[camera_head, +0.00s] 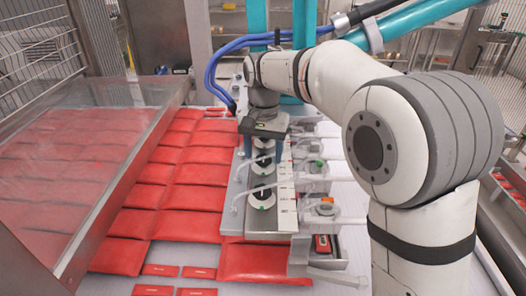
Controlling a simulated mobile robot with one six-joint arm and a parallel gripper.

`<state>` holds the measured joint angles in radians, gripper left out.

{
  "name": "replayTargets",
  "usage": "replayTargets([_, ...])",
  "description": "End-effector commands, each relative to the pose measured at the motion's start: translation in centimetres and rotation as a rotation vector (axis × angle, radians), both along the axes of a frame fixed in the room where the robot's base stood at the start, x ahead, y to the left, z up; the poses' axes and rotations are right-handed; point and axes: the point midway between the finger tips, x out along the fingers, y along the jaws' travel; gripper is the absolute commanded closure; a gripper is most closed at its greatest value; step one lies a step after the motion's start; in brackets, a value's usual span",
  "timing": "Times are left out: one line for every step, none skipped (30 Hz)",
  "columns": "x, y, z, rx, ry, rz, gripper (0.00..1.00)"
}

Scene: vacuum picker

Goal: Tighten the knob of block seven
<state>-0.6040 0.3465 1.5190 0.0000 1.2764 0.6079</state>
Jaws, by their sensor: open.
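My gripper (264,157) points down over the grey rail (272,225) in the middle of the view. It is open, with its two bluish fingers apart on either side of the rail. Several blocks sit in a row along the rail, with dark and pale oval knobs; the nearest knob (262,198) and one farther back (262,166) show clearly. The block numbers are too small to read, so I cannot tell which is block seven. The far blocks are partly hidden by my gripper and wrist. I cannot tell whether the fingers touch a knob.
Red packets (190,196) cover the white surface left of the rail. A clear sloping guard (80,170) stands at the left. White fittings with an orange cap (326,203) and a green cap (319,163) line the rail's right side. Blue hoses (215,72) hang behind my wrist.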

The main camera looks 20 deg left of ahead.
Motion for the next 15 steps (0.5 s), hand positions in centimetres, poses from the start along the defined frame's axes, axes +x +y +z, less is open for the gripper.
replayTargets([0.1,0.0,0.5,0.002,-0.004,0.0,0.41])
replayTargets([0.1,0.0,0.8,0.002,-0.003,0.0,0.41])
replayTargets([0.1,0.0,1.4,0.003,-0.004,0.0,0.41])
replayTargets([0.1,0.0,2.0,0.003,-0.005,0.0,0.41])
replayTargets([0.0,0.0,2.5,0.003,-0.005,0.0,0.41])
replayTargets([0.1,0.0,3.3,0.003,-0.005,0.0,0.41])
replayTargets([0.1,0.1,3.8,0.003,-0.005,0.0,0.41])
replayTargets([0.1,0.0,4.3,0.003,-0.005,0.0,0.41])
replayTargets([0.1,0.0,4.9,0.003,-0.005,0.0,0.41])
replayTargets([0.1,0.0,5.4,0.003,-0.004,0.0,0.41])
replayTargets([0.1,0.0,5.8,0.003,-0.004,0.0,0.41])
replayTargets([0.1,0.0,6.3,0.002,-0.003,0.0,0.41])
replayTargets([0.1,0.0,6.6,0.002,-0.003,0.0,0.41])
replayTargets([0.1,0.0,6.9,0.002,-0.003,0.0,0.41])
replayTargets([0.0,0.0,7.1,0.001,-0.002,0.0,0.41])
